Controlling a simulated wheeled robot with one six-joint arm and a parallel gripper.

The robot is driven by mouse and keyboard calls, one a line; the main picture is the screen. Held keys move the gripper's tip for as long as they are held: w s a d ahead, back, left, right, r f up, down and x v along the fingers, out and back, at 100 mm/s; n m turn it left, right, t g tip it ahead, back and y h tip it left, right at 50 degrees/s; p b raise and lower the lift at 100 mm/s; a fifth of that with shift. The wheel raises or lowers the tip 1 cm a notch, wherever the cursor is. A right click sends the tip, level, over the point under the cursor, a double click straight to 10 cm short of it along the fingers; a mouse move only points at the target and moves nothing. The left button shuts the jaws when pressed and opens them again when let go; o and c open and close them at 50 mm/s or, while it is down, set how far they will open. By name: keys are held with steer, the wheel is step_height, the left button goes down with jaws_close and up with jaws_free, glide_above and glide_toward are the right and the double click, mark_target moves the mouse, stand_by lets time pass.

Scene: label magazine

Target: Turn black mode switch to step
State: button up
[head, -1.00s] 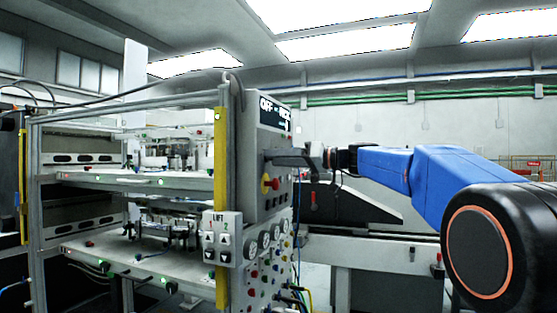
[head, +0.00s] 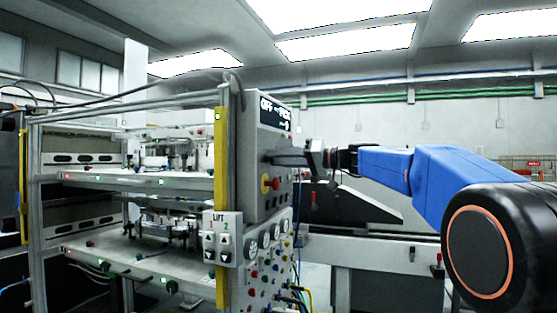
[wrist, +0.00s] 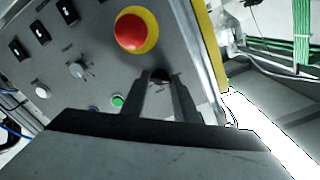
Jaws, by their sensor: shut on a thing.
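The black mode switch (wrist: 160,75) is a dark knob on the grey control panel (wrist: 95,50), seen in the wrist view between my fingertips. My gripper (wrist: 160,82) is shut on it, and the fingers hide most of the knob and any pointer or marks. In the head view my gripper (head: 270,157) reaches in from the right and touches the panel (head: 255,203) below its display (head: 274,113). The display text is too small to read fully. The switch itself is hidden behind the fingers there.
A red emergency stop on a yellow base (wrist: 135,31) is close to my fingers. A green button (wrist: 118,100), a grey knob (wrist: 76,69) and several black rocker switches (wrist: 42,33) are also on the panel. A yellow post (head: 221,150) stands left of it.

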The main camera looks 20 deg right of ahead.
steer(key=m, duration=0.4)
steer(key=shift+m, duration=0.3)
steer(key=m, duration=0.3)
steer(key=shift+m, duration=0.3)
steer(key=m, duration=0.3)
steer(key=shift+m, duration=2)
steer(key=o, duration=1.1)
steer(key=shift+f, duration=0.1)
steer(key=shift+c, duration=0.2)
steer(key=shift+d, duration=0.15)
